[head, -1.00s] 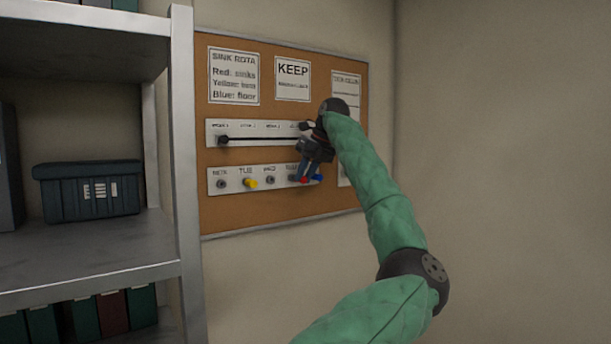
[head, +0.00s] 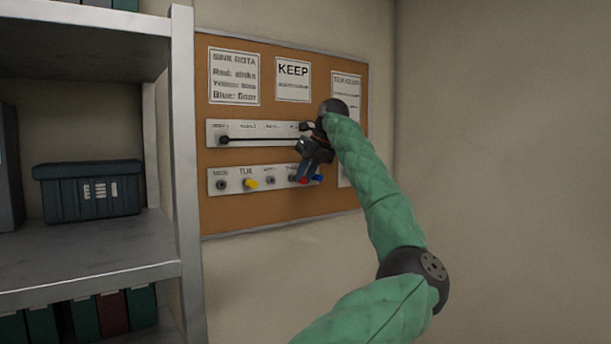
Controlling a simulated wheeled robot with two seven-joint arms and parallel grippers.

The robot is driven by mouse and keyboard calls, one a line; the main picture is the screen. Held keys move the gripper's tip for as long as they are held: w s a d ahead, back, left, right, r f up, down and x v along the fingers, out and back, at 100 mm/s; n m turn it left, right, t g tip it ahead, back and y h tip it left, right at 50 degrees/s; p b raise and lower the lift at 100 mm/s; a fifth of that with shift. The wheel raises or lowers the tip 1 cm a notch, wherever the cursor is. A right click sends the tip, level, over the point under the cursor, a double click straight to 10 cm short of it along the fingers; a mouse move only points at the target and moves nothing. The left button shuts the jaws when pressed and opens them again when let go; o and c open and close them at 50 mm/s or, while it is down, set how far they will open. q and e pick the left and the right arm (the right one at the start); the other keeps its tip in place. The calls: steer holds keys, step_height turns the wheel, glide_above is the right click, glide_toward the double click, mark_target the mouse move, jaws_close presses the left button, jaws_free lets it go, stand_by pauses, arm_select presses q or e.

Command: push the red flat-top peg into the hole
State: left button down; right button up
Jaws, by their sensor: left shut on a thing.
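The red peg (head: 304,180) shows at the lower strip of the board, at the tip of my left gripper (head: 306,176). My left gripper is shut on the red peg and partly covers it. The lower white strip (head: 233,187) has a row of dark holes under day labels. The hole behind the red peg is hidden, so I cannot tell how deep the peg sits. A blue peg (head: 319,178) shows just right of the red one. A yellow peg (head: 250,184) sits in the strip under TUE. My right gripper is not in view.
The strips hang on a cork board (head: 260,213) with paper notices. An upper white strip (head: 250,128) has a dark slot line and a black knob. A metal shelf (head: 188,170) with a dark bin (head: 88,190) stands at left. The wall at right is bare.

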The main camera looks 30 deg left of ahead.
arm_select(q)
steer(key=shift+w+a, duration=0.1)
steer(key=shift+a, duration=0.1)
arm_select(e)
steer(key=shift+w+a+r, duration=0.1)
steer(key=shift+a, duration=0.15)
arm_select(q)
steer(key=shift+a, duration=0.2)
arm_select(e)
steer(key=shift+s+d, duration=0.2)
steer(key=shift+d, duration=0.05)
arm_select(q)
steer(key=shift+w, duration=0.1)
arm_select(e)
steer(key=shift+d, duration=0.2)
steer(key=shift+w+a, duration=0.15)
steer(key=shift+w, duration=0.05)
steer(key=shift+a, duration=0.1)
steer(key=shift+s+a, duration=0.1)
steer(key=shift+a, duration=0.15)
arm_select(q)
steer(key=shift+a, duration=0.2)
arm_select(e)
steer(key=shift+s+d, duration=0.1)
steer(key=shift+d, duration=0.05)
arm_select(q)
steer(key=shift+w+a, duration=0.15)
steer(key=shift+a, duration=0.05)
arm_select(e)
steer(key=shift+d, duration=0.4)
